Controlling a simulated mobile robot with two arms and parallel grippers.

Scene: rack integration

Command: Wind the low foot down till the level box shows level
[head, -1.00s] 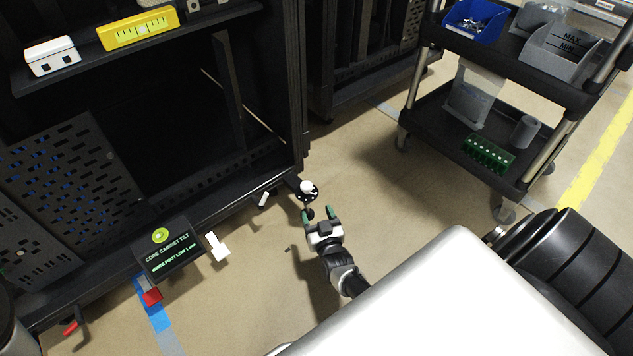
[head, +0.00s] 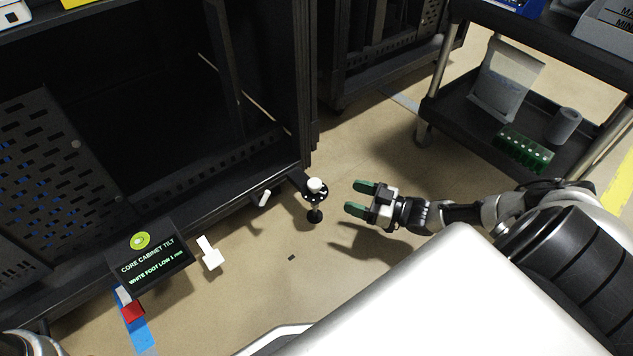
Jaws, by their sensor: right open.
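The level box (head: 150,258) is a dark panel at the lower left of the head view. It reads "CORE CABINET TILT" and "WHITE FOOT LOW", with a figure too small to read surely, and has a round green bubble (head: 140,241) on top. The white-topped foot (head: 315,186) stands at the cabinet's near right corner, with a dotted black disc under its white knob and a dark pad below. My right gripper (head: 358,198) is open and empty just right of the foot, its green fingertips pointing at it, apart from it. My left gripper is not in view.
The dark cabinet (head: 240,172) fills the upper left. A white tag (head: 210,253) and a red piece (head: 133,311) are near its front edge. A black cart (head: 455,125) stands at the upper right. Floor between cart and cabinet is clear.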

